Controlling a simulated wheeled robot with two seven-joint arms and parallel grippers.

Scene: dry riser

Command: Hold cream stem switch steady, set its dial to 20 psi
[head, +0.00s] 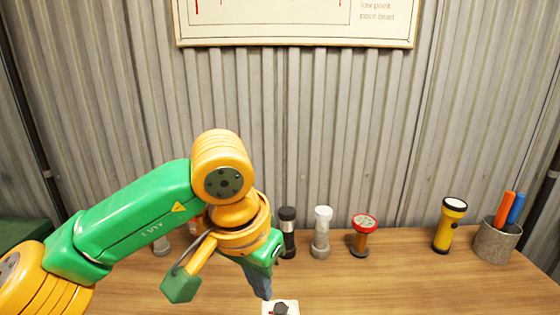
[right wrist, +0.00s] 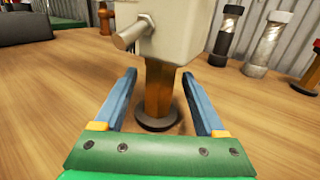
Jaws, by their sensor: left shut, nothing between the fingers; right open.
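The cream stem switch (right wrist: 165,35) stands upright on the wooden table, with a brown stem (right wrist: 158,92) on a dark round base and a short metal spout on its left side. In the head view only its cream top (head: 292,304) shows at the bottom edge, with a dark dial (head: 280,309) on it; the dial's setting is unreadable. My left gripper (head: 266,294) is shut and empty, pointing down close beside the dial; I cannot tell if it touches. My right gripper (right wrist: 159,76) is open, its blue fingers on either side of the stem, apart from it.
Behind the switch stand a black-topped fitting (head: 287,232), a white-topped fitting (head: 322,232) and a red-topped fitting (head: 363,237). A yellow torch (head: 449,225) and a grey cup (head: 496,243) with orange and blue pens stand at right. The table's right front is clear.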

